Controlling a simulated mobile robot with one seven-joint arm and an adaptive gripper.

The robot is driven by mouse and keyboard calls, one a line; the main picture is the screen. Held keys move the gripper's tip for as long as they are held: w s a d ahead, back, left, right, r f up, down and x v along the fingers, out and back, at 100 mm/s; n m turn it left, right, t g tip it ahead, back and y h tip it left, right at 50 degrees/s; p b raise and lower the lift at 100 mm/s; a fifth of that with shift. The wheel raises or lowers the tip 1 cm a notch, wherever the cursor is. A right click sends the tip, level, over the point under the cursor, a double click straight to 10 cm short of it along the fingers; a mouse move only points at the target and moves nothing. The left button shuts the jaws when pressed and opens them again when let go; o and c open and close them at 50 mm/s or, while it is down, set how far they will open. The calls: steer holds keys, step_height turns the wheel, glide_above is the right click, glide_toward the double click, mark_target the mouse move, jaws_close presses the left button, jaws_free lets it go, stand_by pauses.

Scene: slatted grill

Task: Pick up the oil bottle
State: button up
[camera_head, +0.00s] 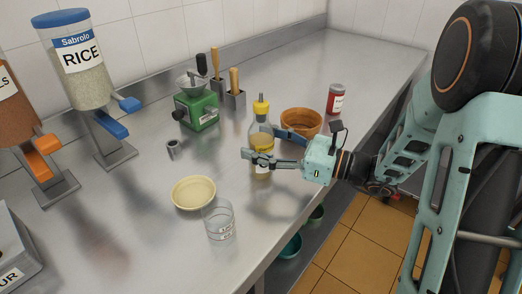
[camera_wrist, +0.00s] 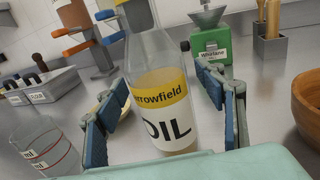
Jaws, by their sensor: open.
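The oil bottle (camera_head: 261,133) is clear glass with a yellow cap and yellow oil. It stands upright on the steel counter in the head view. In the wrist view the oil bottle (camera_wrist: 158,90) fills the middle, its "OIL" label facing the camera. My gripper (camera_head: 262,145) reaches in from the right at the bottle's mid-height, with one finger in front of the bottle and one behind it. In the wrist view my gripper (camera_wrist: 160,112) is open, with blue-padded fingers on both sides of the bottle. A gap shows between the bottle and the right finger.
A wooden bowl (camera_head: 301,122) stands close behind my gripper. A measuring cup (camera_head: 219,221) and a cream bowl (camera_head: 193,193) stand in front.

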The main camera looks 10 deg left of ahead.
steer(key=shift+c, duration=0.7)
steer(key=c, duration=1.5)
steer(key=shift+o, duration=0.2)
